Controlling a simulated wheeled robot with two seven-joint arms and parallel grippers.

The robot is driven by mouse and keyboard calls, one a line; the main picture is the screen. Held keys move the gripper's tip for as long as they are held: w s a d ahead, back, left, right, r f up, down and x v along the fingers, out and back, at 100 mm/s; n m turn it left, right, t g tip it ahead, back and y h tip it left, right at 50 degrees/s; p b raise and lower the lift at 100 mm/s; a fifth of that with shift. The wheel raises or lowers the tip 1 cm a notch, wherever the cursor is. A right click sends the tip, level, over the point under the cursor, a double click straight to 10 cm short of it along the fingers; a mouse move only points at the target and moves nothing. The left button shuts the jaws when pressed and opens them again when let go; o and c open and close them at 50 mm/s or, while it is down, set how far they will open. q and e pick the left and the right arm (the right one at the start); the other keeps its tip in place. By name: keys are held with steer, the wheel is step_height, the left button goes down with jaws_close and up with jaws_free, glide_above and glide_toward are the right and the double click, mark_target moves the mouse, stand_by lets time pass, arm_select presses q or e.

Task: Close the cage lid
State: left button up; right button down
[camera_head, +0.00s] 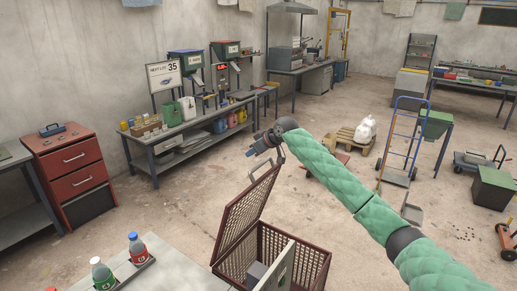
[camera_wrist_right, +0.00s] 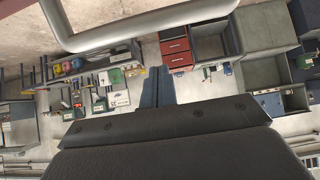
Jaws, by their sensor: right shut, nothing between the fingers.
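The cage (camera_head: 318,262) is a dark red mesh box at the bottom centre of the head view. Its mesh lid (camera_head: 243,212) stands open, tilted up on the cage's left side. A grey loop handle (camera_head: 262,168) shows at the lid's upper edge. My right gripper (camera_head: 252,152) is shut and empty, close by the handle; I cannot tell whether they touch. In the right wrist view its fingers (camera_wrist_right: 157,86) lie together, and a thick grey bar (camera_wrist_right: 150,28), perhaps the handle, crosses above them. My left gripper is not in view.
Inside the cage are a grey block (camera_head: 257,272) and a pale panel. A table (camera_head: 175,273) with two bottles (camera_head: 103,273) in a tray stands left of the cage. A red drawer cabinet (camera_head: 75,168) and a workbench (camera_head: 190,125) stand behind. The floor between is clear.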

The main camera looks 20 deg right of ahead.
steer(key=s+d+f, duration=0.1)
steer(key=s+d, duration=0.1)
steer(key=s, duration=0.1)
steer(key=shift+d+f, duration=0.15)
steer(key=shift+f, duration=0.2)
steer(key=shift+w+f, duration=0.1)
steer(key=shift+w, duration=0.05)
